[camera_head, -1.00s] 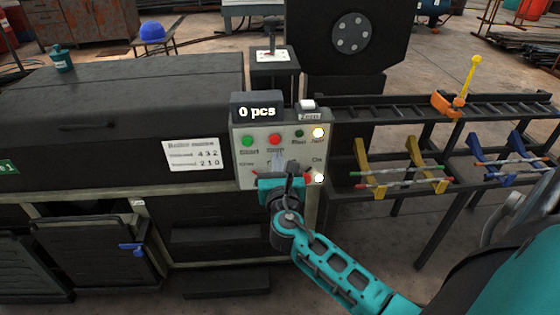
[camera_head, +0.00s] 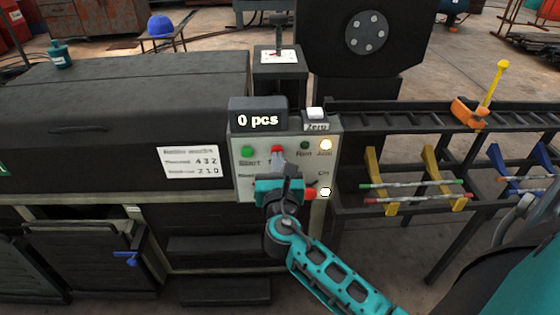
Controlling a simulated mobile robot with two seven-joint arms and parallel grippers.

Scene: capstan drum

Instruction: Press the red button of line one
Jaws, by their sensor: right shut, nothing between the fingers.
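The red button (camera_head: 278,149) is on the grey control panel (camera_head: 240,172), right of the green start button (camera_head: 247,151). Its lower part and label are covered by my right gripper (camera_head: 278,158). The gripper is shut and empty, with its fingertips at the button's lower edge in the picture. I cannot tell whether they touch it. A display (camera_head: 258,120) above the panel reads "0 pcs". My left gripper is not in view.
A small dark green lamp (camera_head: 304,146) and a lit yellowish lamp (camera_head: 326,145) sit right of the red button. A red control (camera_head: 311,192) is partly hidden beside my gripper. A white button (camera_head: 315,113) labelled Zero tops the panel.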

